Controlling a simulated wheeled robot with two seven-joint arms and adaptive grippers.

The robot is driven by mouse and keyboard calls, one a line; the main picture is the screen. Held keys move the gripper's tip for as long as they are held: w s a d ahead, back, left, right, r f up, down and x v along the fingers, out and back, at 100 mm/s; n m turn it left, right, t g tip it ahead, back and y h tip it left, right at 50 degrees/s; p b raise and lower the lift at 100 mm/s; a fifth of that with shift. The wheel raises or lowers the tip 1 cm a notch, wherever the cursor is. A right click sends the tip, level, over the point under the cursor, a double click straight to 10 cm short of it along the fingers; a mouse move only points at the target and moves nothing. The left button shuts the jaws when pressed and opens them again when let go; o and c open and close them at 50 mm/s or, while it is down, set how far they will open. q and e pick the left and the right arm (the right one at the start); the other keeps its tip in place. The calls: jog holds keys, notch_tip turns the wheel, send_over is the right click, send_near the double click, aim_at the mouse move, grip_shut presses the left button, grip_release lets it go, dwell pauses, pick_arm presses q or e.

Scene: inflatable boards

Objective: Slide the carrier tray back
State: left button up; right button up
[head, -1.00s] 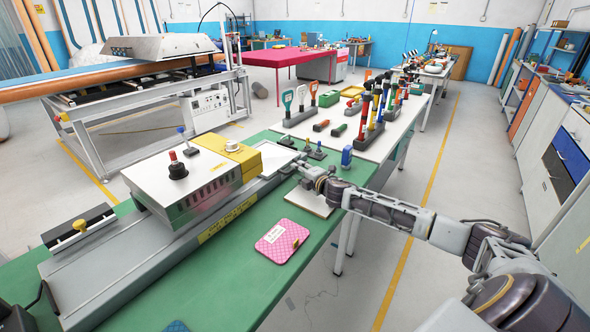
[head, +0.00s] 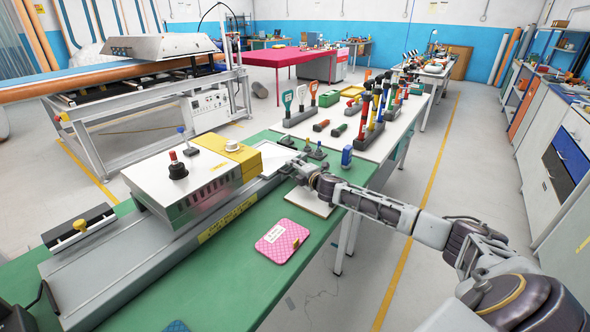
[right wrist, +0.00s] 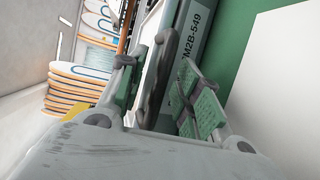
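The carrier tray (head: 283,156) looks like a flat pale tray with a grey rim at the far right end of the grey rail, beyond the yellow block of the machine. My right gripper (head: 291,169) is at the tray's near right edge. In the right wrist view my right gripper (right wrist: 167,95) is open, with its green pads apart. A dark grey bar (right wrist: 154,82), seemingly a handle, lies between the pads, with a visible gap to the right pad. Whether the left pad touches it I cannot tell. My left gripper is not in view.
The rail machine (head: 180,185) stands on a green table (head: 225,270). A pink patterned pad (head: 281,242) lies in front, and a white board (head: 308,202) lies under my right wrist. Small stamp-like tools and a blue block (head: 346,156) stand just behind the gripper.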

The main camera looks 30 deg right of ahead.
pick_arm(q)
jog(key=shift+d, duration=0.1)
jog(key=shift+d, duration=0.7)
pick_arm(e)
grip_shut()
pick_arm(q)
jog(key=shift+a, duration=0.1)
